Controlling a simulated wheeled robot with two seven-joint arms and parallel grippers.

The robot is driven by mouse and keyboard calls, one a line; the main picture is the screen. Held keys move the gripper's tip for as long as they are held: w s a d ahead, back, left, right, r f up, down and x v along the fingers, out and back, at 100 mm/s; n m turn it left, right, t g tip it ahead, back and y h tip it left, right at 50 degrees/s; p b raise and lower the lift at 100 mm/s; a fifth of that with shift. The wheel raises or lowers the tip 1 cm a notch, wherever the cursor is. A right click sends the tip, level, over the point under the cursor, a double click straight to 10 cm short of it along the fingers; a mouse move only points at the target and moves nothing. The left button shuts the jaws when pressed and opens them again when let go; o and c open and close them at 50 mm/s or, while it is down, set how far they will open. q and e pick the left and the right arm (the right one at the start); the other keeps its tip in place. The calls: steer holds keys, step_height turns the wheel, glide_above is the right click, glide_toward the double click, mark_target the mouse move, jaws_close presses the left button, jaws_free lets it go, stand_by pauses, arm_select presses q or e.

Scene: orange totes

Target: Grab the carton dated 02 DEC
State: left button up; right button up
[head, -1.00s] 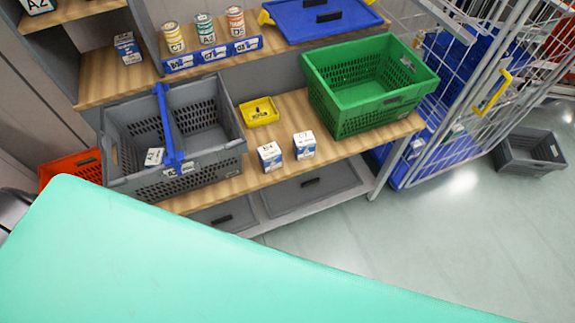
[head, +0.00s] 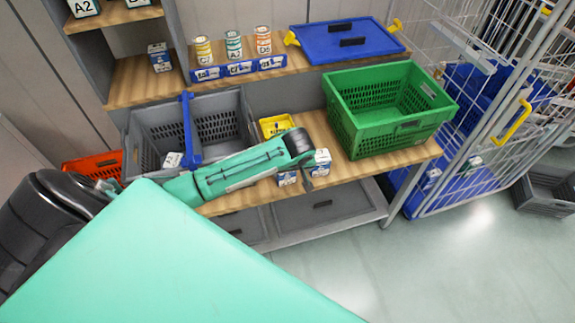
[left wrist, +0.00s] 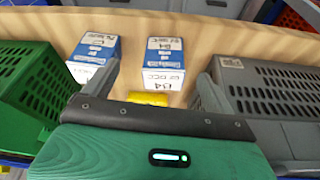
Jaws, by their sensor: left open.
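Two small blue-and-white cartons stand on the wooden shelf. The carton on the grey crate's side shows in the left wrist view (left wrist: 163,60) with "B4" and a date ending in DEC; its day digits are hard to read. It is also in the head view (head: 287,178), partly hidden by my left gripper. The other carton (left wrist: 94,55) stands beside it on the green crate's side, also in the head view (head: 322,162). My left gripper (head: 305,172) is open at the cartons. In the left wrist view its fingers (left wrist: 157,88) are spread, with the B4 carton between and beyond them.
A grey crate (head: 227,95) with a blue bar and a green crate (head: 395,138) flank the cartons. A small yellow tray (head: 276,125) is behind them. Labelled cans (head: 234,46) and a blue lid (head: 345,42) are on the upper shelf. A wire cage (head: 480,160) stands right.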

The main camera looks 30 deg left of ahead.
arm_select(q)
step_height(320, 180, up, 5)
steer(key=a+n+y, duration=0.1)
steer(key=a+n, duration=0.1)
steer(key=x, duration=0.5)
steer(key=p+x, duration=0.1)
steer(key=x, duration=0.1)
steer(key=shift+w+f, duration=0.1)
steer(key=shift+w, duration=0.35)
steer(key=shift+w+a+f, duration=0.1)
steer(key=shift+a+f, duration=0.05)
steer(key=shift+f, duration=0.3)
steer(key=shift+w+a+f+p, duration=0.15)
steer(key=shift+a+f+p, duration=0.05)
steer(key=shift+f+p, duration=0.35)
steer(key=shift+p+x, duration=0.45)
steer(key=shift+x, duration=1.5)
steer(key=shift+d+f, duration=0.1)
arm_select(e)
steer(key=r, duration=0.2)
steer(key=shift+s+a+r, duration=0.1)
steer(key=shift+a+r, duration=0.25)
steer(key=shift+r, duration=0.05)
